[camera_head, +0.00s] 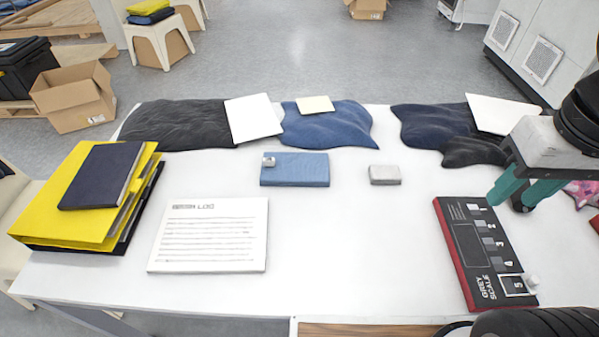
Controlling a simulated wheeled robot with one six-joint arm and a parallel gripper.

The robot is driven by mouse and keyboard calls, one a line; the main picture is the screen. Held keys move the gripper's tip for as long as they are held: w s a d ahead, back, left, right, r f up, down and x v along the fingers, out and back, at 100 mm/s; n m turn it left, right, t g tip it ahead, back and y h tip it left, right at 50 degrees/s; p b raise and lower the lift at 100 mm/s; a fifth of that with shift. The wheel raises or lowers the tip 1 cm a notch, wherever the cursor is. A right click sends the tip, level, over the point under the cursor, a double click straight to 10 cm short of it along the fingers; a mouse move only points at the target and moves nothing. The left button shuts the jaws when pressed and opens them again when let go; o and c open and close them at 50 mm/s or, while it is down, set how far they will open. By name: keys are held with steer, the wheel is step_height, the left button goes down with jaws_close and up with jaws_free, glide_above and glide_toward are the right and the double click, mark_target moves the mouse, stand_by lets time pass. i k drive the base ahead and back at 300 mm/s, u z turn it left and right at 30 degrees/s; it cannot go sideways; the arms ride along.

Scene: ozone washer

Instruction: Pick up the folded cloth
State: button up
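A blue folded cloth (296,172) lies flat near the middle of the white table, with a small grey block on its upper left corner. My gripper (516,198) is at the right, above the table, well to the right of the blue folded cloth. Its two teal fingers are apart, with nothing clearly held between them. The wrist hides part of the table's right side.
A light grey block (385,175) lies right of the cloth. Rumpled dark and blue fabrics (330,127) line the back edge. A grey-scale board (480,250), log sheet (210,240) and yellow binder (75,215) are nearer. The table's centre front is clear.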

mark_target(285, 170)
steer(key=k, duration=0.4)
steer(key=z, duration=2.8)
steer(key=k, duration=2.45)
steer(key=u, duration=2.05)
steer(key=i, duration=0.5)
steer(key=u, duration=0.05)
